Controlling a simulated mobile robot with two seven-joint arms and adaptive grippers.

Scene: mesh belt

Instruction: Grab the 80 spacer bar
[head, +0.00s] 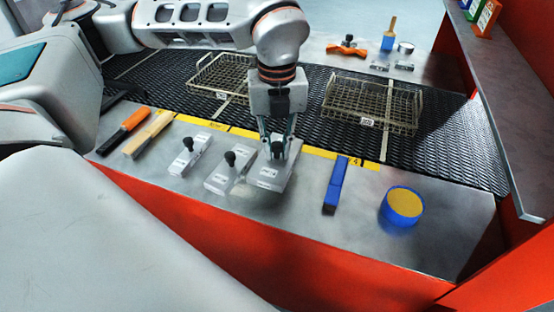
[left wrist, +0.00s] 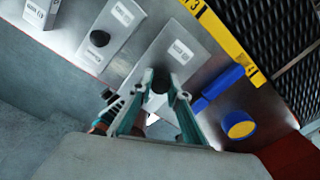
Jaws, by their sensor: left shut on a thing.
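Three grey spacer bars with black knobs stand on the metal ledge: a left one (head: 188,160), a middle one (head: 220,182) and a right one (head: 268,181). Their labels are too small to read, so I cannot tell which is the 80. My left gripper (head: 279,152) points down over the right bar and is shut on its knob, which the fingers mostly hide. In the left wrist view the fingers (left wrist: 161,84) close around the knob of the same bar (left wrist: 174,40). I cannot tell whether the bar is lifted. My right gripper is not in view.
An orange-handled tool (head: 128,127) and a wooden-handled one (head: 150,132) lie at the left of the ledge. A blue tool (head: 336,184) and a blue-yellow round container (head: 402,206) are to the right. Two wire baskets (head: 224,73) (head: 372,103) stand on the black mesh belt (head: 300,98).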

